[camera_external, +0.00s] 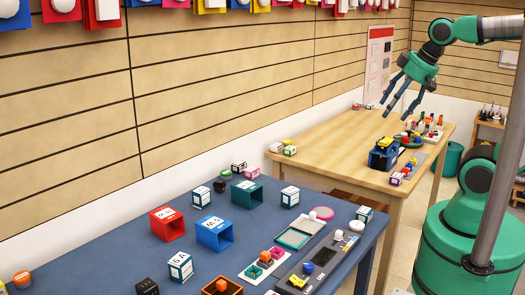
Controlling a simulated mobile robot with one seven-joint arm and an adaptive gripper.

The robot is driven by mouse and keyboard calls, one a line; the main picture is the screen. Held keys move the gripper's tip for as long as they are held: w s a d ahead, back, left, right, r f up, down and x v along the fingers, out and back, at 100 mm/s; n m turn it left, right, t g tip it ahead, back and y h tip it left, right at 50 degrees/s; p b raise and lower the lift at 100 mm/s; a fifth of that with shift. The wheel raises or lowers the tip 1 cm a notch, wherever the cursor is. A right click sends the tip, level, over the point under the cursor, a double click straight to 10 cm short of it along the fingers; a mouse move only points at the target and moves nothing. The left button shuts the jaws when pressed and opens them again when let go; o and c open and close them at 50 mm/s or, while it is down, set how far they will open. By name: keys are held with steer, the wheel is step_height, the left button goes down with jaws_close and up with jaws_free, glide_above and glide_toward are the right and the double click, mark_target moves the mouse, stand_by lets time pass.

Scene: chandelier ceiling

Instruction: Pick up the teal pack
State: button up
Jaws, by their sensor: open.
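A dark teal box-shaped thing with a white label on top (246,197) sits on the blue table, towards its far side; it looks the most like the teal pack, but it is small and I cannot be sure. A flat teal-rimmed tray (293,238) lies nearer the table's right edge. My gripper (399,108) is up over the wooden table, to the right of and well apart from the teal box. Its dark fingers are spread, pointing down, with nothing between them.
The blue table (110,255) also bears a red open box (167,224), a blue open box (214,234) and several small blocks. The wooden table (325,140) holds a dark blue container (383,155) and small coloured items below my gripper. A slatted wall runs behind.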

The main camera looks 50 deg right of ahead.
steer(key=w+a+g+p, duration=0.2)
steer(key=w, duration=0.7)
steer(key=m+g+p, duration=0.2)
steer(key=g+p, duration=0.2)
glide_above(291, 190)
step_height(291, 190, down, 21)
steer(key=shift+f, duration=0.15)
steer(key=shift+f+b, duration=0.7)
steer(key=shift+f, duration=3.5)
